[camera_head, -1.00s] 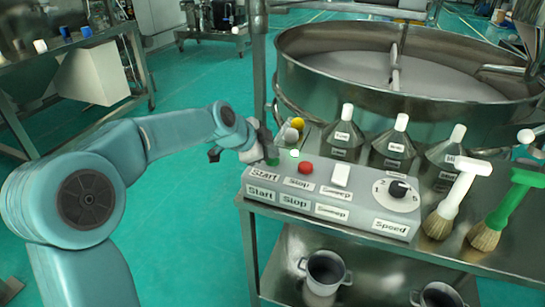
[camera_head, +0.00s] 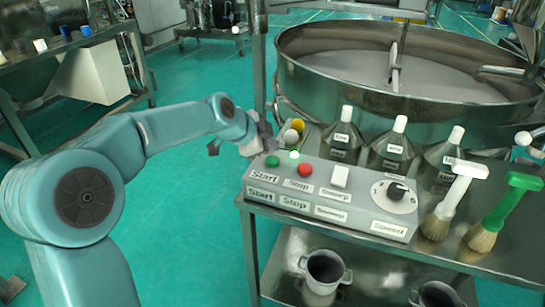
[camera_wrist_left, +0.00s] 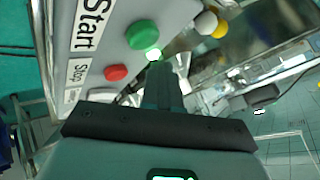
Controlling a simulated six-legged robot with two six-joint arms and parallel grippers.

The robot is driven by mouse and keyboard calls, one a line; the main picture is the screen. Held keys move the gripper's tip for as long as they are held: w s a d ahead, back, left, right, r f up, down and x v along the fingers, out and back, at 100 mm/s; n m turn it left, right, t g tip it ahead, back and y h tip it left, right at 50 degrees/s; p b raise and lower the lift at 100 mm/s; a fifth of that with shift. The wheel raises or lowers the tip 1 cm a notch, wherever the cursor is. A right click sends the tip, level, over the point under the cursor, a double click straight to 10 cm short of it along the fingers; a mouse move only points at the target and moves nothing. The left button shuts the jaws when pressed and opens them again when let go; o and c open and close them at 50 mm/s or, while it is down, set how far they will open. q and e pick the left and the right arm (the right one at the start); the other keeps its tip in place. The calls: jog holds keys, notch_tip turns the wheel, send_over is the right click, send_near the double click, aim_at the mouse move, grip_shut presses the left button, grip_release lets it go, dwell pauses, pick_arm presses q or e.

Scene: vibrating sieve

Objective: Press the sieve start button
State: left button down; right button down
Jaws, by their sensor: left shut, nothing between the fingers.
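The green start button (camera_head: 272,160) is at the left end of the grey control box (camera_head: 330,216), above the "Start" labels. It is in full view and also shows in the left wrist view (camera_wrist_left: 142,33). A red stop button (camera_head: 305,169) is to its right. My left gripper (camera_head: 264,138) is shut and empty just behind the green button, apart from it in the picture. In the left wrist view its closed fingers (camera_wrist_left: 162,78) point toward the box beside the green button. A small light (camera_head: 294,154) glows green close to the button. My right gripper is out of view.
A white switch (camera_head: 340,176) and a black speed knob (camera_head: 397,190) are further right on the box. The large round sieve (camera_head: 400,85) is behind. Yellow and white knobs (camera_head: 297,125) are near the gripper.

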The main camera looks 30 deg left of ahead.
aim_at(269, 161)
pick_arm(q)
notch_tip(269, 161, up, 4)
jog(key=shift+r+p, duration=0.2)
jog(key=shift+p, duration=1)
jog(key=shift+s+f, duration=0.1)
jog(key=shift+s, duration=0.05)
